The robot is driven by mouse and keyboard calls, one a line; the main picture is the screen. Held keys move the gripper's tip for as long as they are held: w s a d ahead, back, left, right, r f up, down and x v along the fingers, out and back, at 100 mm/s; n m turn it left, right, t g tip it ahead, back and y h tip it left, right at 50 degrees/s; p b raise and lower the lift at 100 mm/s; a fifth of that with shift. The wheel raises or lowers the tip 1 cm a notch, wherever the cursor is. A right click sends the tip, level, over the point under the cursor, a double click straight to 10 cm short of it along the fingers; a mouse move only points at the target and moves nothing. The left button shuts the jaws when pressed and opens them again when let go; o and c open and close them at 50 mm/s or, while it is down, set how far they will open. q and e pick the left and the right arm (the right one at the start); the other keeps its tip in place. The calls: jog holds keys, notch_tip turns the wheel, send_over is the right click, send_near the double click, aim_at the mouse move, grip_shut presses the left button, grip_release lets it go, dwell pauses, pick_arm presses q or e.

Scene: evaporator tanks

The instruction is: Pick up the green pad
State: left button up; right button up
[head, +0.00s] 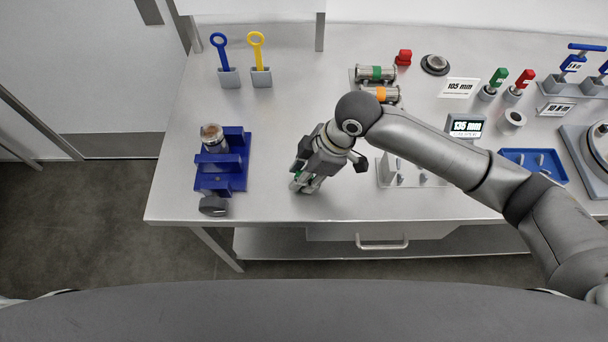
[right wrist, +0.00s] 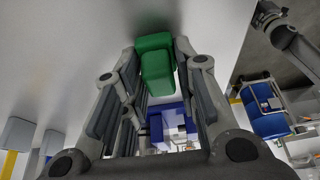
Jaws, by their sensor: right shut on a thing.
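The green pad (right wrist: 156,66) is a small green block between the fingertips of my right gripper (right wrist: 160,75) in the right wrist view. That gripper is shut on it. In the head view my right gripper (head: 306,182) points down over the front part of the steel table, and only a bit of green shows between its fingers. Whether the pad touches the tabletop cannot be told. My left gripper is not in view.
A blue fixture (head: 234,178) holding a cylinder stands to the left on the table (head: 282,120). Blue and yellow ring-handled tools (head: 257,52) stand behind it. Grey brackets (head: 393,170) and a display (head: 465,127) are on the right. The tabletop between fixture and gripper is clear.

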jog(key=shift+r, duration=0.4)
jog(key=s+a+r+b, duration=0.3)
jog(key=s+a+r, duration=0.3)
jog(key=s+r, duration=0.5)
jog(key=shift+s+a+r, duration=0.3)
jog(key=shift+s+a, duration=0.05)
jog(key=shift+s, duration=0.35)
